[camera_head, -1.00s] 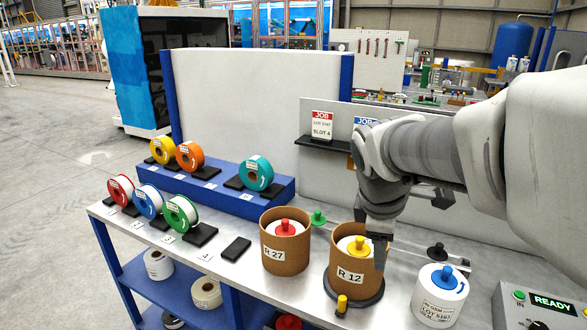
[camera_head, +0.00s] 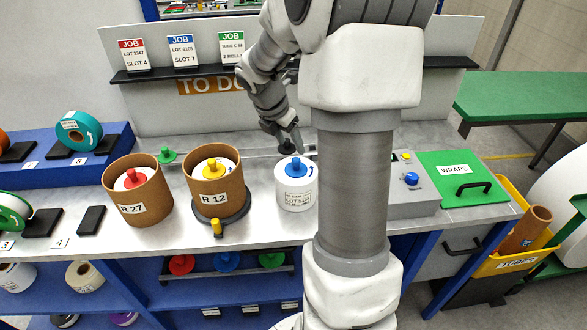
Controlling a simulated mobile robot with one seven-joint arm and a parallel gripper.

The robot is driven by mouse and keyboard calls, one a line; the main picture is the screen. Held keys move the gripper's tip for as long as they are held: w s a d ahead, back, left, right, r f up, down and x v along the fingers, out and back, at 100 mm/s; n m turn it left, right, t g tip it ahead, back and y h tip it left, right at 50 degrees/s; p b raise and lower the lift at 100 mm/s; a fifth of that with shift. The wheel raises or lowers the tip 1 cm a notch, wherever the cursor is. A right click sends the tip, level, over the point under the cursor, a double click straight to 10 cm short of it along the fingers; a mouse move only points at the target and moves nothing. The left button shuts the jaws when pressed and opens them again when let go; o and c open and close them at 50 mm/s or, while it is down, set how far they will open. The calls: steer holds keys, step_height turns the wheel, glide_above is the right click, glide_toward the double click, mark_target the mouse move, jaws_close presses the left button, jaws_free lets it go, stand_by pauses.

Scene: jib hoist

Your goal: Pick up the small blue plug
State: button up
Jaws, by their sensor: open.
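A blue plug with a knob (camera_head: 295,169) sits on top of a white labelled roll (camera_head: 295,198) on the metal bench. Another blue plug (camera_head: 227,261) lies on the lower rack between a red plug (camera_head: 181,264) and a green plug (camera_head: 271,260). The frames do not tell which one is the small plug. My gripper (camera_head: 293,147) is open, just behind and above the roll's blue plug, apparently holding nothing. Its fingertips are small, and I cannot tell whether they touch anything.
Brown tubes R 27 (camera_head: 138,202) and R 12 (camera_head: 218,182) stand left of the white roll; R 12 is on a dark round base with a yellow knob (camera_head: 216,227). A grey button box (camera_head: 407,192) and green WRAPS lid (camera_head: 455,180) are to the right. My arm hides part of the bench.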

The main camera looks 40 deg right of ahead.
mark_target(296, 159)
steer(key=b+x, duration=0.1)
steer(key=x, duration=0.7)
steer(key=shift+a+f, duration=0.1)
steer(key=shift+f, duration=0.2)
jaws_close()
